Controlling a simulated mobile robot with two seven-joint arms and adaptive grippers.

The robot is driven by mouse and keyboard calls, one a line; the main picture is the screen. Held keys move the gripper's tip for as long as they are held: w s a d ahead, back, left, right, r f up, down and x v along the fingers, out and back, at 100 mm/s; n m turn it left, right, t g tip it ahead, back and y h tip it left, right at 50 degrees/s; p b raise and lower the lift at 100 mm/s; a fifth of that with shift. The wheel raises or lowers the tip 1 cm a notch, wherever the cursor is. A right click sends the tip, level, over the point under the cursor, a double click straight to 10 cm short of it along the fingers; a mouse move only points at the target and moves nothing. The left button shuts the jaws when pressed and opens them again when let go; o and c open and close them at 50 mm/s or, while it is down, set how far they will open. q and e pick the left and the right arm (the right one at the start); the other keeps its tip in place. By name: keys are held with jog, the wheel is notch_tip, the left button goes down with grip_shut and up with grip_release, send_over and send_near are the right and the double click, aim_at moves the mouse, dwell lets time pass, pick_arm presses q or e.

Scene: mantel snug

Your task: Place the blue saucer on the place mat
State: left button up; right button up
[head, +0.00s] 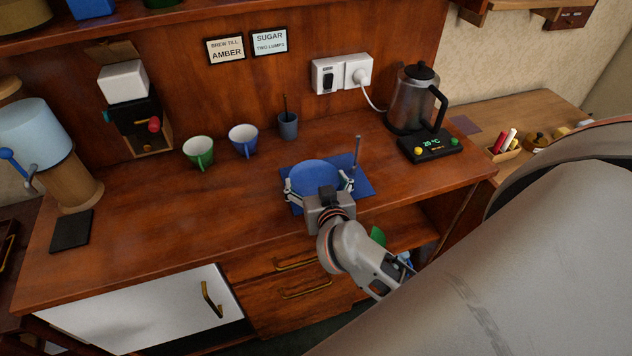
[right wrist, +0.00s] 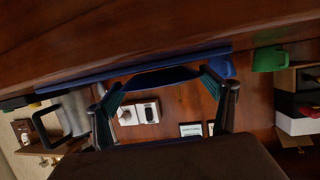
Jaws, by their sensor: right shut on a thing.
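The blue saucer (head: 315,174) is in my right gripper (head: 319,185), whose fingers close on it from either side. In the right wrist view the saucer (right wrist: 160,78) shows nearly edge-on and dark between the fingertips (right wrist: 165,88). The blue place mat (head: 366,188) lies on the wooden counter under the saucer and gripper, and sticks out at the right and front. The saucer is over the mat, very near it; I cannot tell whether they touch. My left gripper is not in view.
A green cup (head: 199,151), a blue cup (head: 243,140) and a small blue-grey pot (head: 288,126) stand behind the mat. A kettle (head: 415,98) and a black display unit (head: 430,145) stand right. A thin upright rod (head: 357,152) rises by the mat. The counter's left-middle is clear.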

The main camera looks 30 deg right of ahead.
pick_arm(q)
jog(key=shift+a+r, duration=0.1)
pick_arm(e)
jog(key=o, duration=1)
jog(key=shift+f, duration=0.1)
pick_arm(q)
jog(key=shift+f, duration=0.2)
pick_arm(e)
jog(key=shift+o, duration=0.8)
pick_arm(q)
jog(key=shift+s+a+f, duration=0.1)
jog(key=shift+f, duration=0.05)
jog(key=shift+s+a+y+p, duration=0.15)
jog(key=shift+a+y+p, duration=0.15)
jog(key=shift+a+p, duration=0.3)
pick_arm(e)
jog(key=v, duration=1.2)
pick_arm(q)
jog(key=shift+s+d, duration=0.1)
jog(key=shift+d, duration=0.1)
